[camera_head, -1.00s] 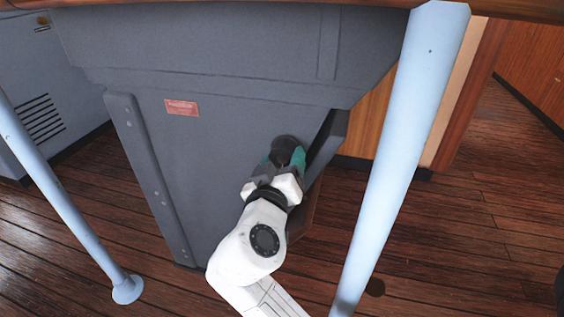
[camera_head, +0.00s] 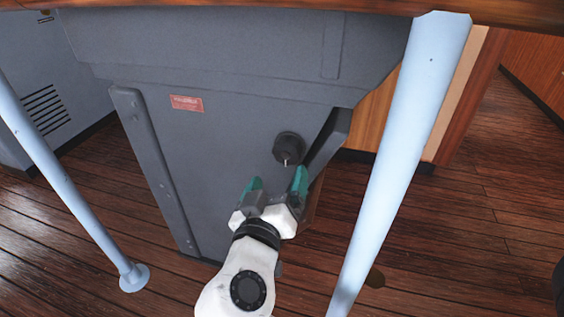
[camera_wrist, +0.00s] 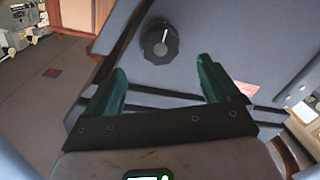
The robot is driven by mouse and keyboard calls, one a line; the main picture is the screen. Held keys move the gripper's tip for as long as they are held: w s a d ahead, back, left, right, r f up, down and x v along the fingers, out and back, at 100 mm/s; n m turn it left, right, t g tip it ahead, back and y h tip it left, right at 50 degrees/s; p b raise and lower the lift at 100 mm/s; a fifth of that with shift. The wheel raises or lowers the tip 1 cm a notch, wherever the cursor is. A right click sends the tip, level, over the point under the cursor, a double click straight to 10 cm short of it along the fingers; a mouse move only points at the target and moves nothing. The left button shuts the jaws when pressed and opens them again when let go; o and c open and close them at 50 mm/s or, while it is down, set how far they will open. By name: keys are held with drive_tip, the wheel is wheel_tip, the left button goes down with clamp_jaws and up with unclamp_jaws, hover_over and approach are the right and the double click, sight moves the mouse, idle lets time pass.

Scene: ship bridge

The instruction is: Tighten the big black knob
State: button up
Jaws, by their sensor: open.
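The big black knob (camera_head: 288,149) sits on the grey console's front panel (camera_head: 225,140), near its right edge. In the wrist view the knob (camera_wrist: 159,42) is round with a ribbed rim and a white pointer line, which points up and slightly right there. My gripper (camera_head: 276,182), with green fingers, is open and empty. It is below the knob in the head view and apart from it. In the wrist view my gripper's fingers (camera_wrist: 164,80) are spread wide, with the knob beyond and between them. Nothing hides the knob.
A light blue post (camera_head: 400,165) stands close on the right, and another blue post (camera_head: 65,185) on the left. The wooden edge (camera_head: 230,5) runs overhead.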

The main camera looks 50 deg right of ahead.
drive_tip(key=shift+v, duration=1.55)
